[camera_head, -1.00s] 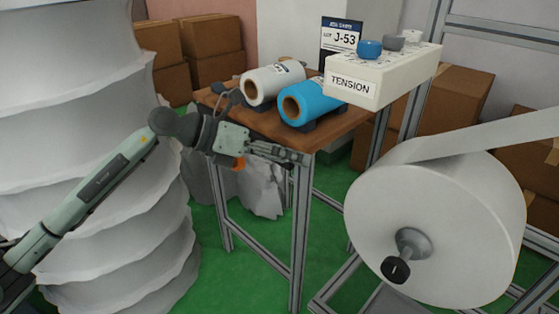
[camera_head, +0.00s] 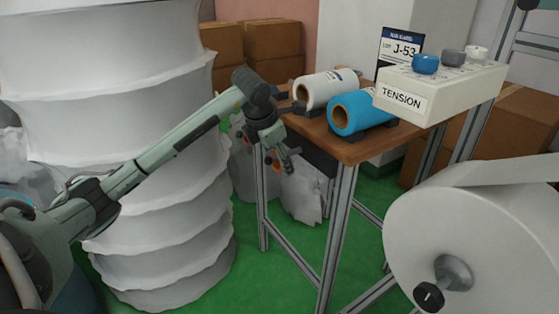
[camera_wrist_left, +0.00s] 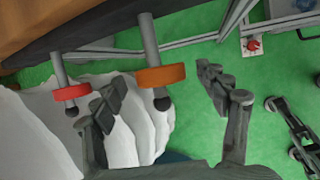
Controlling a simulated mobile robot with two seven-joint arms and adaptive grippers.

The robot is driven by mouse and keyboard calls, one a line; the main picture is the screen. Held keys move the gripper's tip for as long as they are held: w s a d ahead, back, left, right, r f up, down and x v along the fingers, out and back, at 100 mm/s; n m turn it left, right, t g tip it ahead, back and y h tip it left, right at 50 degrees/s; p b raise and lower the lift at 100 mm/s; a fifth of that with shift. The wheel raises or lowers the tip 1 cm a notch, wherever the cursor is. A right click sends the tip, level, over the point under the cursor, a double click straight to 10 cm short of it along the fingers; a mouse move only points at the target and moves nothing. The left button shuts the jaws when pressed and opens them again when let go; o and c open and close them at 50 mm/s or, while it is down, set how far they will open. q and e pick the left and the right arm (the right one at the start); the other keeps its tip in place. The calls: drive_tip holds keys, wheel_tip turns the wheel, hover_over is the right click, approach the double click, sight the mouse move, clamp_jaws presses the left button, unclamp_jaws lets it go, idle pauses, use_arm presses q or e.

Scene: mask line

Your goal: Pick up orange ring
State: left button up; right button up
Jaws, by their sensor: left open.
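The orange ring (camera_wrist_left: 161,76) hangs around a grey peg with a dark knob end under the table edge in the left wrist view. A red ring (camera_wrist_left: 72,92) is around a similar peg to its left. My left gripper (camera_wrist_left: 160,78) is open, with one finger on each side of the orange ring in that view. I cannot tell whether either finger touches it. In the head view my left gripper (camera_head: 286,163) points down beside the table's left side, and the small orange patches near it are too small to tell apart. My right gripper is not in view.
The wooden table (camera_head: 345,150) carries a white roll (camera_head: 330,88) and a blue roll (camera_head: 365,110). White bags (camera_head: 303,190) stand below it. A tall white stack (camera_head: 110,90) is at the left. A large white roll (camera_head: 450,225) and the tension box (camera_head: 440,90) are at the right.

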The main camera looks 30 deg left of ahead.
use_arm(q)
drive_tip(key=shift+w+f, duration=0.15)
drive_tip(key=shift+f, duration=0.25)
drive_tip(key=shift+c, duration=0.2)
drive_tip(key=c, duration=1.1)
drive_tip(key=shift+r, duration=0.15)
drive_tip(key=shift+c, duration=0.2)
